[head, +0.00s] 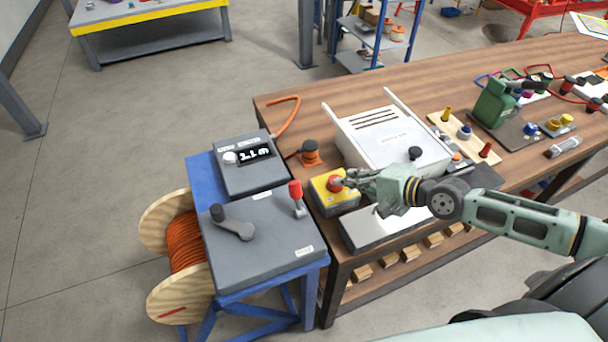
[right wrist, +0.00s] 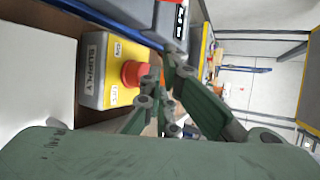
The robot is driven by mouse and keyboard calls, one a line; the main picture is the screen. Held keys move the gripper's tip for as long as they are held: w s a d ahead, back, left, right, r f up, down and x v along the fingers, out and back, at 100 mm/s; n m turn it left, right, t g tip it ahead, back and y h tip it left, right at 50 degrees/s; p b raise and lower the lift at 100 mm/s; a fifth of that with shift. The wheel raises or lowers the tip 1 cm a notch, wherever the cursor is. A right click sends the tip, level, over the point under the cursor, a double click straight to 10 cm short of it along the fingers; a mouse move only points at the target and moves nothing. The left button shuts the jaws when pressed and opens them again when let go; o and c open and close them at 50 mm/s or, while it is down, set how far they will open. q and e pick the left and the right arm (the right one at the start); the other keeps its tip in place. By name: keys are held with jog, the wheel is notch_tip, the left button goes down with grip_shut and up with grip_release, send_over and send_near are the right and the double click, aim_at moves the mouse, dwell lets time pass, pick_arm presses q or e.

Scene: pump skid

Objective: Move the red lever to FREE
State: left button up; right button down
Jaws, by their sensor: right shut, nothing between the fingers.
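The red lever (head: 296,192) has a red knob on a thin metal stem. It stands near the back right corner of a grey control box (head: 272,245) on a blue stand. Small labels sit on the box, one behind the lever and one at the front right, too small to read. My right gripper (head: 345,182) is to the right of the lever, at the red button (head: 333,183) of a yellow box. In the right wrist view its fingers (right wrist: 165,98) are shut and empty, close to that red button (right wrist: 133,73). I cannot tell whether they touch it. The lever is apart from the gripper.
A black-handled crank (head: 232,222) is on the same grey box. A display box (head: 250,160) stands behind it. The yellow box (head: 345,203) sits at the wooden bench's left edge. A white cabinet (head: 390,140) is behind my gripper. A cable spool (head: 165,215) stands at the left.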

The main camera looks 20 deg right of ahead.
aim_at(329, 184)
pick_arm(q)
jog(key=s+d, duration=0.2)
jog(key=s, duration=0.3)
pick_arm(e)
jog(key=x, duration=0.6)
jog(key=shift+w+a+p, duration=0.1)
jog(key=shift+p, duration=0.3)
jog(key=x, duration=0.3)
pick_arm(q)
jog(key=r+p, duration=0.1)
jog(key=w+r+p, duration=0.1)
jog(key=r+p, duration=0.1)
jog(key=w+r+p, duration=0.1)
jog(key=r, duration=0.1)
jog(key=shift+w+a+r+p, duration=0.1)
jog(key=shift+a+r+p, duration=0.1)
jog(key=shift+a+p, duration=0.15)
pick_arm(e)
jog(key=s+a, duration=0.1)
jog(key=s+a+r, duration=0.1)
jog(key=shift+s+a+r, duration=0.1)
jog(key=shift+s+a, duration=0.2)
jog(key=shift+a, duration=0.1)
pick_arm(q)
jog(key=shift+f, duration=0.1)
